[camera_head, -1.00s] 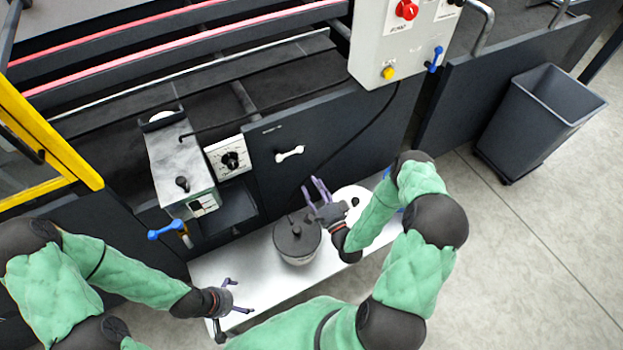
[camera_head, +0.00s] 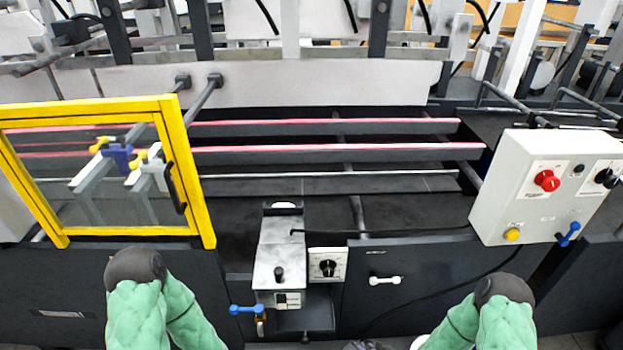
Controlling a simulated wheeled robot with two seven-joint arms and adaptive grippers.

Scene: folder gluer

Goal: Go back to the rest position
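Both of my arms show only in part, with dark elbows and green sleeves. The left arm comes in at the lower left and drops out of the bottom edge, so my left gripper is out of view. The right arm runs down at the lower right. A small grey-purple piece at the bottom edge, left of a white round thing (camera_head: 420,342), may be the tip of my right gripper or part of the pot; I cannot tell. Whether anything is held is hidden.
The folder gluer fills the view. A yellow-framed guard door (camera_head: 190,170) stands at left, a white control box (camera_head: 530,205) with red knob at right. A metal unit (camera_head: 281,250) with a blue handle (camera_head: 247,310) and a dial box (camera_head: 328,266) sit at centre front.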

